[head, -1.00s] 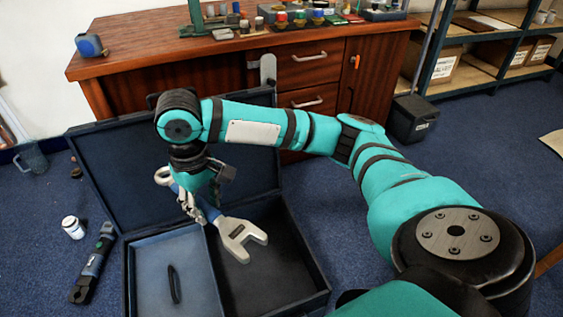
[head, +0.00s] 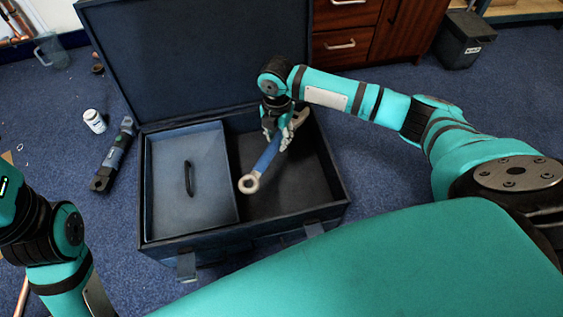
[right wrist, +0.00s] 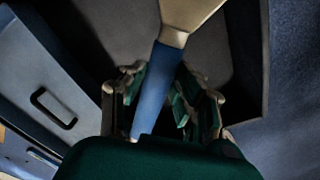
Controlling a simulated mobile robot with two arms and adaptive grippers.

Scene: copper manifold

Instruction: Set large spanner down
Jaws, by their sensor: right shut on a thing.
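The large spanner (head: 265,158) has a blue grip and metal ends. It slants over the right, dark compartment of the open toolbox (head: 345,203), with its ring end nearest me and its other end beyond my gripper. My right gripper (head: 279,129) is shut on the spanner and partly hides it. In the right wrist view the blue grip (right wrist: 157,88) runs between the fingers of the gripper (right wrist: 165,97). I cannot tell whether the spanner touches the compartment floor. My left arm shows at the lower left, but its gripper is out of view.
A lighter tray (head: 205,205) with a black handle (head: 189,178) fills the toolbox's left side. The raised lid (head: 200,60) stands behind. A dark tool (head: 112,157) and a white bottle (head: 94,121) lie left of the toolbox. A wooden cabinet (head: 375,30) stands behind.

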